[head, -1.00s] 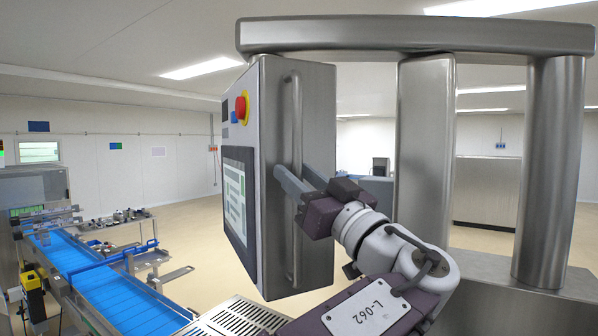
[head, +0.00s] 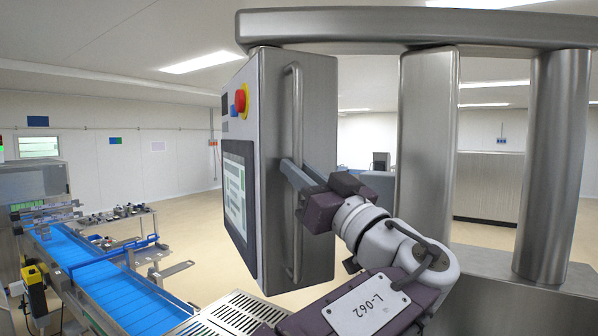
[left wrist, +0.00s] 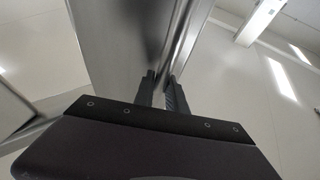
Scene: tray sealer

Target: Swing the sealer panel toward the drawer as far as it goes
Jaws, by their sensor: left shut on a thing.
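The sealer panel (head: 320,150) is a steel box hung from an overhead steel arm (head: 420,28). Its face has a screen (head: 238,195) and a red button (head: 241,100) and is turned to the left. A vertical bar handle (head: 293,240) runs down its near side. My left gripper (head: 290,172) is shut on this handle at mid height. In the left wrist view the fingers (left wrist: 160,90) close around the handle (left wrist: 190,45) beside the panel's steel side (left wrist: 120,45). The drawer cannot be made out for certain. My right gripper is not in view.
Two thick steel posts (head: 427,150) (head: 553,170) stand to the right of the panel. A blue conveyor (head: 100,275) runs at the lower left. A slotted metal grate (head: 235,315) lies below the panel. Open floor (head: 195,230) shows behind.

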